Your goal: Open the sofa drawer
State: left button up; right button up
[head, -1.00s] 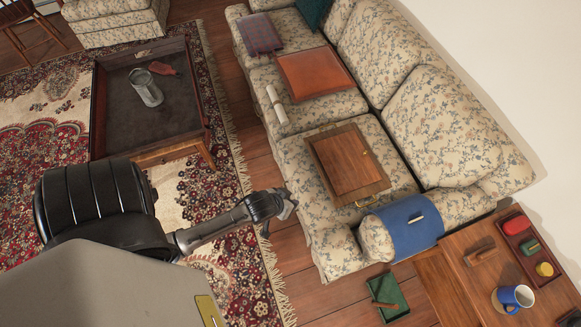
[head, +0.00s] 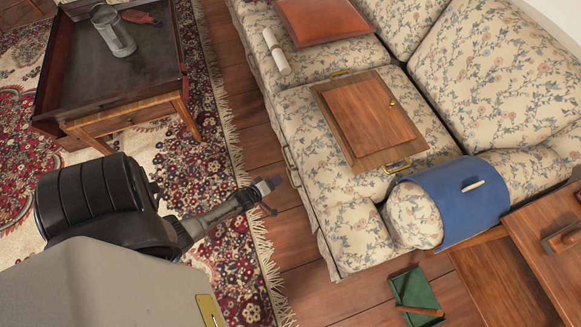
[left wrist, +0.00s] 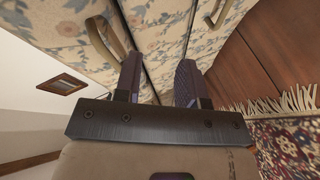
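The floral sofa (head: 335,205) fills the right half of the head view. Its front has slim handles; one handle (head: 291,165) shows at the edge just right of my left gripper (head: 267,190). In the left wrist view, one sofa handle (left wrist: 106,42) is left of the fingers and another handle (left wrist: 216,10) is at upper right. My left gripper also shows there (left wrist: 158,78), fingers apart with nothing between them, pointing at the sofa front. It looks apart from the handles. I see no drawer standing out. My right gripper is not in view.
A low table with a metal can (head: 115,35) stands at left on the patterned rug. A wooden case (head: 368,115) lies on the sofa seat, a blue cloth (head: 440,215) on the armrest. A green box (head: 415,290) sits on the floor. Bare floor lies before the sofa.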

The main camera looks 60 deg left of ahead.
aim_at(290, 177)
pick_arm(q)
jog(key=s+a+f+n+t+b, duration=0.1)
jog(key=s+f+n+t+b, duration=0.15)
jog(key=f+b, duration=0.85)
jog(key=shift+n, duration=0.55)
jog(key=shift+s+a+f+b+x, duration=0.1)
jog(key=shift+f+b+x, duration=0.5)
jog(key=shift+x, duration=1.6)
jog(key=shift+s+a+f+b+x, duration=0.15)
jog(key=shift+b+x, duration=0.75)
jog(key=shift+x, duration=1.3)
jog(key=shift+a+f+b+x, duration=0.1)
jog(key=shift+f+b+x, duration=0.5)
jog(key=shift+x, duration=1.6)
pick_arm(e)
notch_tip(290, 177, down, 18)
pick_arm(q)
jog(key=shift+r, duration=0.2)
jog(key=shift+c, duration=0.4)
jog(key=c, duration=0.6)
grip_shut()
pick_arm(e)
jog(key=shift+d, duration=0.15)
pick_arm(q)
jog(key=shift+d, duration=0.1)
